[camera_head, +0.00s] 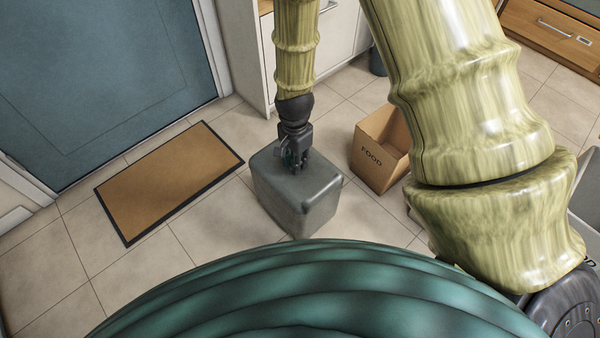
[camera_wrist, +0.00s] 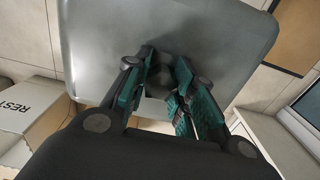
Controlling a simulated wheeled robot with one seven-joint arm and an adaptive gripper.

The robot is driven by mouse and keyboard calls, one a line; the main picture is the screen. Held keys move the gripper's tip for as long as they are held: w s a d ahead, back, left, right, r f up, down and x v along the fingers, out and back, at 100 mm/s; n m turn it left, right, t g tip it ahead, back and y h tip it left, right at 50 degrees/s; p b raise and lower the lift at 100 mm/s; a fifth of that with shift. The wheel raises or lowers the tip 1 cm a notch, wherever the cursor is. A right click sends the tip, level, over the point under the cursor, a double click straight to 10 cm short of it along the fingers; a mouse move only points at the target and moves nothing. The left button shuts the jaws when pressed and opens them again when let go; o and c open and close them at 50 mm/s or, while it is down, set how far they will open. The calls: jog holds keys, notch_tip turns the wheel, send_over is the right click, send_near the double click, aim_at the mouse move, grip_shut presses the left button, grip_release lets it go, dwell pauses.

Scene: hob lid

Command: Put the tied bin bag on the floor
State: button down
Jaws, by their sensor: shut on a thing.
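The tied bin bag (camera_head: 305,208) is a grey, rounded, boxy bundle on or just above the tiled floor, in the middle of the head view. It also fills the upper part of the wrist view (camera_wrist: 225,40). My gripper (camera_head: 297,164) points down onto its top. In the wrist view my gripper (camera_wrist: 165,85) has its green-padded fingers around a dark knot at the bag's top and is shut on it. The bag looks roughly upright. I cannot tell whether its underside touches the floor.
An open cardboard box marked FOOD (camera_head: 378,158) stands close to the bag's right. A brown doormat (camera_head: 170,180) lies to the left before a blue door (camera_head: 100,80). White cabinets (camera_head: 335,40) stand behind.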

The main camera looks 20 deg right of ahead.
jog(key=w+b, duration=0.1)
jog(key=w, duration=0.2)
jog(key=w+b, duration=0.1)
jog(key=w, duration=0.3)
jog(key=w+f+b, duration=0.1)
jog(key=w, duration=0.2)
jog(key=shift+w+a+b, duration=0.2)
jog(key=shift+a+b, duration=0.05)
jog(key=shift+b, duration=0.1)
notch_tip(320, 180, down, 3)
jog(key=b, duration=0.2)
jog(key=shift+f+b, duration=0.2)
jog(key=shift+b, duration=0.15)
jog(key=c, duration=1.2)
grip_release()
jog(key=shift+f, duration=0.1)
notch_tip(320, 180, up, 12)
jog(key=p, duration=0.6)
jog(key=shift+p, duration=0.3)
